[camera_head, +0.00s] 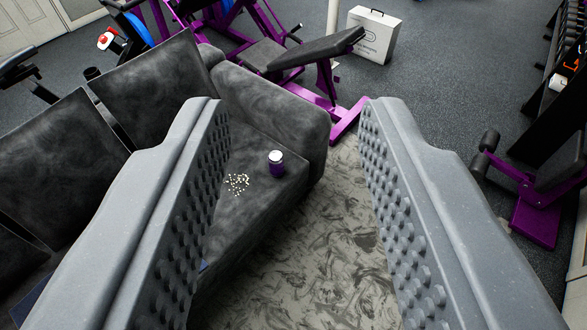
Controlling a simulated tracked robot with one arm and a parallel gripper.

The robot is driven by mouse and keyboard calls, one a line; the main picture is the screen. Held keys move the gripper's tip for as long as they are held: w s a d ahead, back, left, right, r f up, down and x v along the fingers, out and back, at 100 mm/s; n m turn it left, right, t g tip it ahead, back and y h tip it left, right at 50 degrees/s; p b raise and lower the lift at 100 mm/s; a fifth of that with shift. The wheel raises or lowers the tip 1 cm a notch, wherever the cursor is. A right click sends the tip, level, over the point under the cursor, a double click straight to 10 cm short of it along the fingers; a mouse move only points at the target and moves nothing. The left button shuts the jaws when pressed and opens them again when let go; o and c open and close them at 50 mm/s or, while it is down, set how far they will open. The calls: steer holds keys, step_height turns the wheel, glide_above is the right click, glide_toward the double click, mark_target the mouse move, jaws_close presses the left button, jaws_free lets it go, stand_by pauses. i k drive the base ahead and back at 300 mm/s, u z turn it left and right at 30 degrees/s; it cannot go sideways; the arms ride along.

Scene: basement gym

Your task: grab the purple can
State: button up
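The purple can (276,167) has a white top and stands upright on the seat of a dark grey sofa (262,196), near the seat's right front corner by the armrest. My gripper (285,105) is open, with its two grey studded fingers wide apart at the left and right of the picture. Nothing is between the fingers at close range. The can shows in the gap between them, farther off and lower, closer to the left finger in the picture.
Small pale crumbs (237,183) lie on the seat beside the can. The sofa's armrest (285,115) rises behind it. A patterned rug (310,255) lies in front. Purple gym machines (330,110) stand behind and at the right (535,215). A white case (373,35) stands on the floor.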

mark_target(276, 159)
steer(key=k, duration=0.65)
steer(key=u, duration=0.25)
steer(key=i, duration=0.75)
steer(key=z, duration=0.2)
steer(key=k, duration=0.6)
steer(key=z, duration=0.5)
steer(key=i, duration=0.45)
steer(key=z, duration=0.8)
steer(key=i, duration=1.2)
steer(key=u, duration=0.4)
steer(key=i, duration=0.95)
steer(key=u, duration=0.9)
